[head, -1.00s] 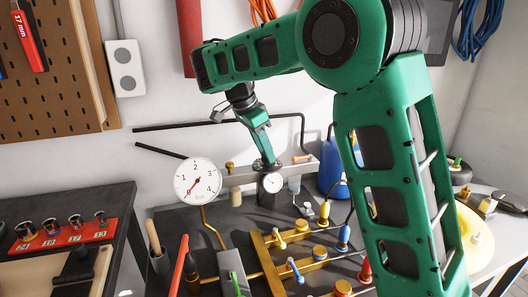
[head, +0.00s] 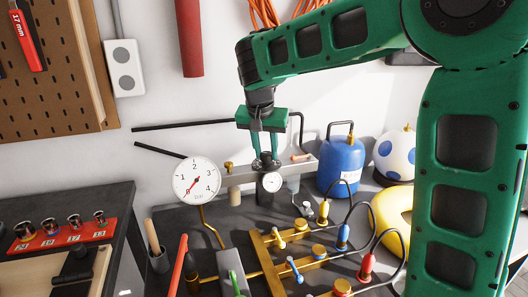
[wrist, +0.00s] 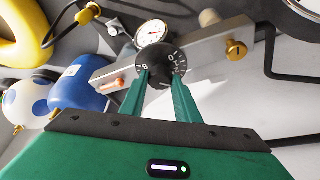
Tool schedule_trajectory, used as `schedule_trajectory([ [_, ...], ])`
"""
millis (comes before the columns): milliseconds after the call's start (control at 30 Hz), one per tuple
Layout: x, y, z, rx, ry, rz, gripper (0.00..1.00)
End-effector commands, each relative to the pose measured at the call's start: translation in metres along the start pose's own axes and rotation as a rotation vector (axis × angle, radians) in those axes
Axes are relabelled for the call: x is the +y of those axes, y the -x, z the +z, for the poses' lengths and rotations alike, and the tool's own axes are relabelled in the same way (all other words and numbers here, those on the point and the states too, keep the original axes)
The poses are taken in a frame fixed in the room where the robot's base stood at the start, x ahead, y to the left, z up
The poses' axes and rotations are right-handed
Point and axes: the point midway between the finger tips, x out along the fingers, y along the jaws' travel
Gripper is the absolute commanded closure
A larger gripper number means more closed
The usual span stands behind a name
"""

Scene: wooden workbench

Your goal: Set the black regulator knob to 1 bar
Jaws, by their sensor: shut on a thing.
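The black regulator knob (wrist: 163,66) has white marks and digits on its face. It sits on top of the regulator, and the head view shows it (head: 264,160) above a small round gauge (head: 272,182). My gripper (head: 265,157) reaches down on it from above, with its two green fingers shut on opposite sides of the knob; the wrist view shows the fingertips (wrist: 162,74) against it. The large white gauge (head: 197,180) is marked 1 to 4, and its red needle points lower left, below the 1. The knob's exact setting is too small to read.
A metal bar (head: 240,178) carries the regulator, with a brass fitting (wrist: 236,49) beside it. A blue tank (head: 341,165) stands to the right. Brass manifolds (head: 290,262) with coloured plugs and hoses lie in front. Dark pipes run along the wall behind.

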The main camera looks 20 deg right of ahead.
Motion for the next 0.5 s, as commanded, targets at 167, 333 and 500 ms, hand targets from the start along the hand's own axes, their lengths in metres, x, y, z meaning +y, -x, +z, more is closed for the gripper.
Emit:
schedule_trajectory([
  [167,0.0013,0.0015,-0.0033,0.007,0.151,-0.070,0.93],
  [333,0.0023,0.0017,-0.0040,0.009,0.297,-0.130,0.93],
  [500,0.0032,0.0012,-0.0044,0.010,0.427,-0.183,0.93],
])
